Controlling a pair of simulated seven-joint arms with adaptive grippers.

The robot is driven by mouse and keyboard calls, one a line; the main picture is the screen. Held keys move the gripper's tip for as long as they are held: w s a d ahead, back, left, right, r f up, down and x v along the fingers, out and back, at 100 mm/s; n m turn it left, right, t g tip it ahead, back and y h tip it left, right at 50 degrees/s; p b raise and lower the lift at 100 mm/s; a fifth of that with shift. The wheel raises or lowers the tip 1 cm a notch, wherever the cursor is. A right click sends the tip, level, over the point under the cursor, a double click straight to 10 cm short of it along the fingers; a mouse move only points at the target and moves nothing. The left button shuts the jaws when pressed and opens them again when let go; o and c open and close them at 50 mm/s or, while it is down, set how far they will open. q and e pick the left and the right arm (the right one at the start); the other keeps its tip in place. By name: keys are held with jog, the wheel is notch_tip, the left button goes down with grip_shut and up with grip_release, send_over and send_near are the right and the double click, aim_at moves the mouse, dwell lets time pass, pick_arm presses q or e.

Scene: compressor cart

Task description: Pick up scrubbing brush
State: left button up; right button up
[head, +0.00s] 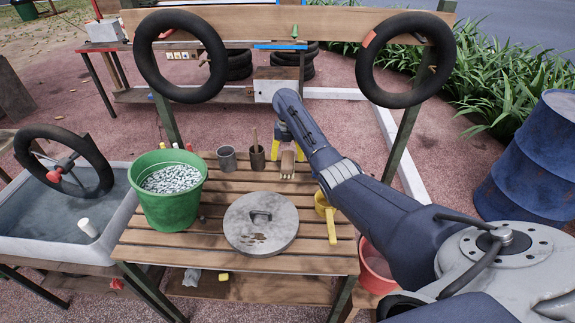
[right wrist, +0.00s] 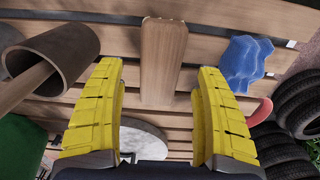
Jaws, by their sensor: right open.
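The scrubbing brush is a wooden block (head: 287,168) near the back of the slatted wooden table, right of two cups. In the right wrist view the brush (right wrist: 163,50) shows its plain wooden top, lying lengthwise between and ahead of the fingertips. My right gripper (head: 288,151) is open above the brush, its yellow fingers on either side. In the right wrist view the gripper (right wrist: 158,72) is empty, with gaps between the brush and both fingers. Whether the fingertips reach down to the brush's height is unclear. My left gripper is in neither view.
A dark cup with a stick (head: 257,158) and a grey cup (head: 227,158) stand left of the brush. A blue crumpled thing (right wrist: 246,60) lies to its right in the wrist view.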

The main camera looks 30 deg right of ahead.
aim_at(287, 159)
jog(key=shift+f, duration=1.15)
jog(key=shift+c, duration=0.5)
jog(key=c, duration=1.2)
jog(key=shift+r, duration=0.15)
jog(key=shift+c, duration=0.2)
notch_tip(287, 159, up, 10)
jog(key=shift+f, duration=0.1)
jog(key=o, duration=0.6)
jog(key=c, duration=0.5)
